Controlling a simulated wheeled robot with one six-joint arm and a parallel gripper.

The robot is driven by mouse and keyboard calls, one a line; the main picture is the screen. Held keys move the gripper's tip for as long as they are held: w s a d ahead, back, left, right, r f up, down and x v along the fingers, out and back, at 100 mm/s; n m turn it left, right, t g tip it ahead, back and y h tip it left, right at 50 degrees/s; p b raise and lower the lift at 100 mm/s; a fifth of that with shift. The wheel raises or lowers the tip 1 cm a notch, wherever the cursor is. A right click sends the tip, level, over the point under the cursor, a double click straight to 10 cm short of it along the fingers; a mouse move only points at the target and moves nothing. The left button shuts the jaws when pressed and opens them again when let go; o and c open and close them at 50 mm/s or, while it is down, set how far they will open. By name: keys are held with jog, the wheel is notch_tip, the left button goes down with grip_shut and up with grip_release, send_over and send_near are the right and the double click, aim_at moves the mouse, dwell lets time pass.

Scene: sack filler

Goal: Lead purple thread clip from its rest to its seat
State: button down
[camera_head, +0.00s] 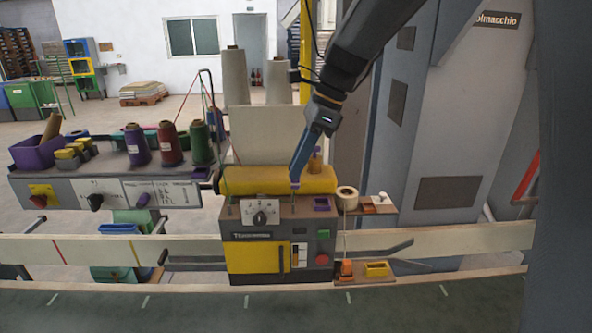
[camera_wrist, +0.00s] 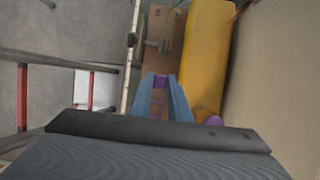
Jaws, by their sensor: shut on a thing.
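My gripper (camera_head: 295,184) points down over the top of the sewing machine head (camera_head: 268,236), just in front of the yellow roll. It is shut on the small purple thread clip, which shows between the blue fingers in the wrist view (camera_wrist: 159,83). In the head view the clip (camera_head: 295,187) is a tiny purple patch at the fingertips.
The yellow roll (camera_head: 270,181) lies close behind the gripper. A dial (camera_head: 260,218) stands on the machine front. A cream spool (camera_head: 347,198) and small orange parts are to the right. Purple, red and green thread cones (camera_head: 136,145) stand on the bench at left.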

jog(key=shift+s+d+f+b, duration=0.1)
jog(key=shift+d+f+b, duration=0.25)
jog(key=shift+d+f, duration=0.65)
jog(key=shift+w+d+f+b, duration=0.1)
jog(key=shift+d+f+b, duration=0.2)
jog(key=shift+d+f, duration=0.65)
jog(key=shift+s+d+f+b, duration=0.1)
jog(key=shift+d+f+b, duration=0.25)
jog(key=shift+d+f, duration=0.65)
jog(key=shift+d+r, duration=0.3)
jog(key=c, duration=1.6)
grip_release()
jog(key=shift+r, duration=0.1)
